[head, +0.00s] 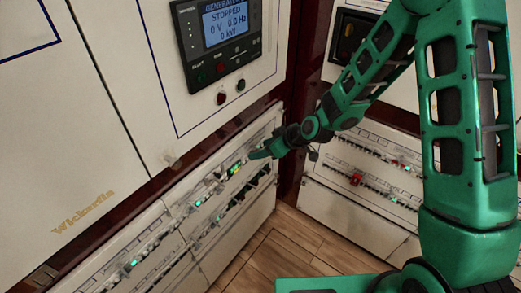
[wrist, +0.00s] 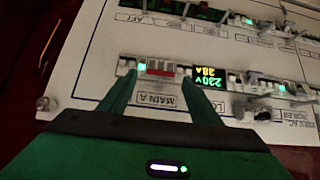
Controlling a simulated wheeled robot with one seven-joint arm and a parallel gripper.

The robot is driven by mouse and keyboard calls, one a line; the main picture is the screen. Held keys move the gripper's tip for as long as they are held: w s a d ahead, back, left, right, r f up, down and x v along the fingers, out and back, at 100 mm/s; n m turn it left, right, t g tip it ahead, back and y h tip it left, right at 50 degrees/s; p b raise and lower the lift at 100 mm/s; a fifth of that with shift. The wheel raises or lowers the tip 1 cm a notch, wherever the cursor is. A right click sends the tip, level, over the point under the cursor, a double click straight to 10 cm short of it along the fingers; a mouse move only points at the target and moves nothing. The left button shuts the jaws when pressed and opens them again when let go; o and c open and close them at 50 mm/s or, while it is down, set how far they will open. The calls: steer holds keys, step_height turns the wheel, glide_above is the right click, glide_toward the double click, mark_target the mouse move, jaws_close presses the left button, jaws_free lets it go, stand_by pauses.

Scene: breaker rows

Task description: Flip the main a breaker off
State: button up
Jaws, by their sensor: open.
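The main A breaker (wrist: 165,70) shows in the wrist view as a wide pale switch with a red strip, a lit green lamp at its left end and a "MAIN A" label (wrist: 152,99) by it. My gripper (wrist: 156,80) is open, its two green fingertips at the two ends of this breaker, with the label showing between the fingers. I cannot tell whether they touch it. In the head view my gripper (head: 258,154) is at the lower panel's breaker rows and hides the breaker there.
A lit display (wrist: 208,77) reading 230V 38A sits right of the breaker, with more breakers beyond it. Another breaker row runs along the wrist view's top. In the head view, a generator screen (head: 225,25) is above and a second breaker panel (head: 365,165) stands right. Wooden floor (head: 290,250) is clear.

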steer(key=shift+x, duration=0.85)
steer(key=c, duration=1)
steer(key=shift+c, duration=0.2)
steer(key=shift+d+f, duration=0.1)
steer(key=shift+d, duration=0.05)
step_height(320, 180, down, 6)
steer(key=d+t+y, duration=0.1)
steer(key=t+y, duration=0.7)
steer(key=y, duration=0.1)
steer(key=shift+s+f+y, duration=0.2)
steer(key=shift+s+y, duration=0.05)
steer(key=shift+y, duration=0.15)
